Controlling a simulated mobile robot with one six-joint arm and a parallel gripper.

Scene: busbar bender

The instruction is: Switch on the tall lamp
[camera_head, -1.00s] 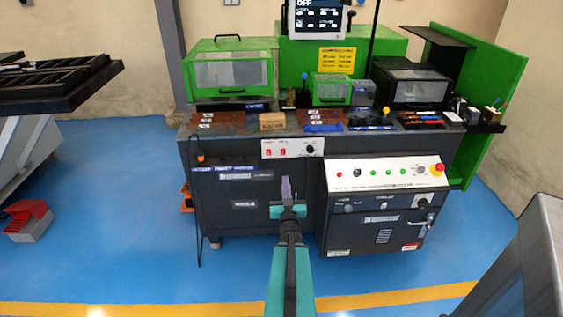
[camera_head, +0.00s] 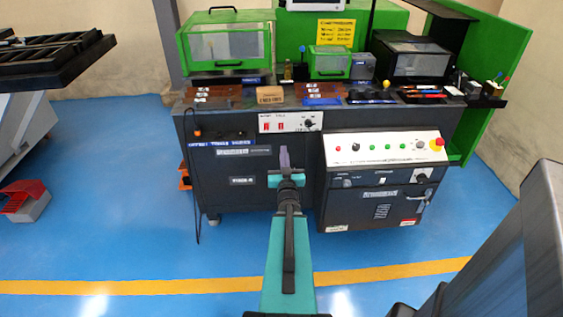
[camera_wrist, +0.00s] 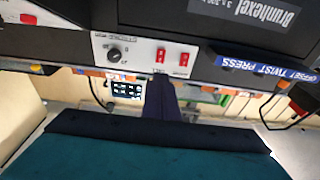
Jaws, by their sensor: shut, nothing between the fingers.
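My gripper (camera_head: 285,158) is shut and empty, in front of the bench and just below a small white panel (camera_head: 290,122). The panel carries two red rocker switches and a black knob (camera_head: 310,124). In the wrist view, which looks upside down, the red switches (camera_wrist: 172,58) and the knob (camera_wrist: 114,54) show beyond the closed fingers (camera_wrist: 160,98). I cannot tell whether the fingertips touch the panel. A thin dark pole (camera_head: 370,18) behind the bench may be the tall lamp's stand; its top is out of view.
A larger control panel (camera_head: 385,148) with coloured buttons and a red emergency stop (camera_head: 437,144) sits to the right. Green guarded boxes (camera_head: 228,45) and a brown block (camera_head: 270,95) stand on the bench top.

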